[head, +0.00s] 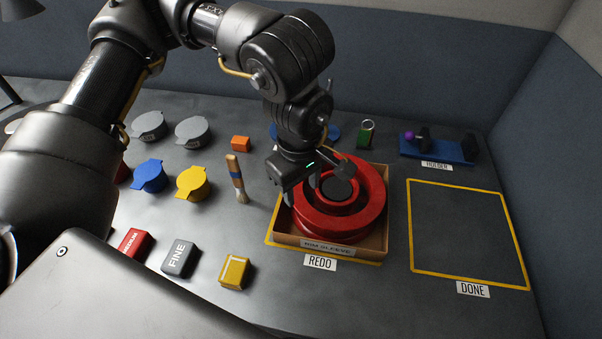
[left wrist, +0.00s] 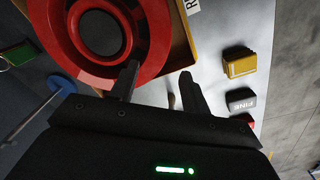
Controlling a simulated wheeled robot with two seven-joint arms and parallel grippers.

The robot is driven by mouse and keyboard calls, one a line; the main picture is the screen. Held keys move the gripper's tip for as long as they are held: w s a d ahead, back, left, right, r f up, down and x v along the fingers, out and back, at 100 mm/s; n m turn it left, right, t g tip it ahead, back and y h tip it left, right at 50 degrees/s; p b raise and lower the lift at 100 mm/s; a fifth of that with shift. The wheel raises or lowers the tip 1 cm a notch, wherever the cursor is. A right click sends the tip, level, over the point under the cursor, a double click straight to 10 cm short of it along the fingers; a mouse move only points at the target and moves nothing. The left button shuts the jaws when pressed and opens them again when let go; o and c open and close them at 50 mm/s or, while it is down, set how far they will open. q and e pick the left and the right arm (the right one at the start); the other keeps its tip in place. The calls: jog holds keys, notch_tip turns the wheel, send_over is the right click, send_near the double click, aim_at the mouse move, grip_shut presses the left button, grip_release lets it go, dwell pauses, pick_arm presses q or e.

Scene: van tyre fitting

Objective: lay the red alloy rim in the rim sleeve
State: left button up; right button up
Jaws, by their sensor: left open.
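The red alloy rim (head: 370,205) lies flat inside the rim sleeve (head: 285,237), a shallow tan open box with a "RIM SLEEVE" label. A dark round centre shows in the rim. My left gripper (head: 303,194) is open and empty at the rim's left side, just over the sleeve's left part. In the left wrist view the rim (left wrist: 150,58) fills the upper left and a sleeve wall (left wrist: 183,45) shows beside it. One finger of the left gripper (left wrist: 160,78) overlaps the rim's edge; I cannot tell whether it touches. My right gripper is not in view.
The sleeve stands on the yellow-outlined REDO area (head: 320,262). The DONE square (head: 465,235) at right is empty. A blue holder (head: 440,148) stands behind it. A brush (head: 236,175), a yellow-lidded pot (head: 193,183) and a yellow block (head: 234,271) are at left.

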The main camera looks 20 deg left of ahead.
pick_arm(q)
jog(key=shift+s+r, duration=0.15)
jog(key=shift+r, duration=2.25)
